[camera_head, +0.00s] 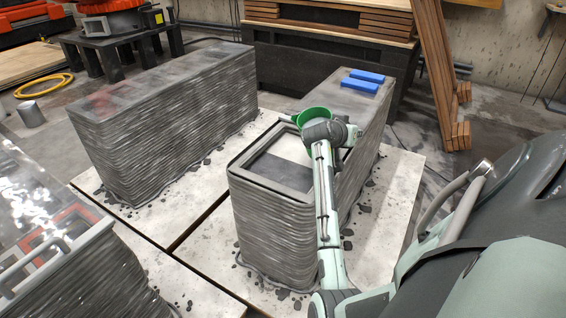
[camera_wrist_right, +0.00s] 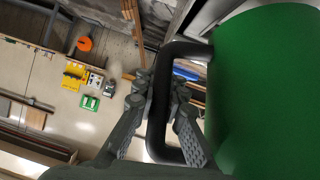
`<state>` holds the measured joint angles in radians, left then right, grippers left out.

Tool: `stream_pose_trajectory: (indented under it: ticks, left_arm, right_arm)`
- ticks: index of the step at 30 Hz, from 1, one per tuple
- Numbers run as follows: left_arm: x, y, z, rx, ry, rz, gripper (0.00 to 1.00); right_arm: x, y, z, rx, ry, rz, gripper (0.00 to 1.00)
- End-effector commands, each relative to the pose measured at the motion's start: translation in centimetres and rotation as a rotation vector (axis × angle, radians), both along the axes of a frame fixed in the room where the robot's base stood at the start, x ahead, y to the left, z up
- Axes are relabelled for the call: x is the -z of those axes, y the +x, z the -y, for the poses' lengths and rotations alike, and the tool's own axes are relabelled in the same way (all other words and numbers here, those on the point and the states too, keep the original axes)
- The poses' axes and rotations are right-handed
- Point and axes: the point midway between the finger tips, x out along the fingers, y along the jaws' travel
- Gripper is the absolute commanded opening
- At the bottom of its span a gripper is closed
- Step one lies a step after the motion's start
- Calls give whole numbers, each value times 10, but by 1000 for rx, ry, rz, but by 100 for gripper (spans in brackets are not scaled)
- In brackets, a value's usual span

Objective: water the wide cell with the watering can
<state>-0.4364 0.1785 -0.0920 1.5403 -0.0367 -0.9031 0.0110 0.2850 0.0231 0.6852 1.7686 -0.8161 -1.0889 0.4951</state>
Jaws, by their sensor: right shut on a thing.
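My right gripper (camera_wrist_right: 162,100) is shut on this handle. In the head view my right arm hides part of the can, and I cannot make out its spout. The wide cell appears to be the large square opening in the near end of the wall, framed by a grey rim (camera_head: 268,186). The can is beyond and above that opening. My left gripper is not in view.
Two blue blocks (camera_head: 362,80) lie on the wall's far top. Another layered wall (camera_head: 165,125) stands left, and a third (camera_head: 90,280) is at the lower left. Wooden boards (camera_head: 437,75) lean at the back right. Crumbs litter the pale base slabs (camera_head: 180,215).

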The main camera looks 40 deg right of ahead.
Motion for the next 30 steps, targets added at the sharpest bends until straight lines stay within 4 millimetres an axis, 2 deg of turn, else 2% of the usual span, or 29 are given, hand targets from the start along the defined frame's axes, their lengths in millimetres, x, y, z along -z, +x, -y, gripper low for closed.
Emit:
stream_pose_trajectory:
  ticks: [3, 8, 19, 30]
  left_arm:
    - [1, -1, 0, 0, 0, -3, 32]
    - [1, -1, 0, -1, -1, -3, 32]
    - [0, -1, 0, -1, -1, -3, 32]
    - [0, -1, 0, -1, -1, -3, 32]
  right_arm:
    - [2, -1, 13, 4, 157, 53, 0]
    - [11, -3, 17, 1, 333, 89, 0]
    - [9, -3, 17, -1, 341, 88, 0]
    - [-25, -3, 17, 0, 339, 89, 0]
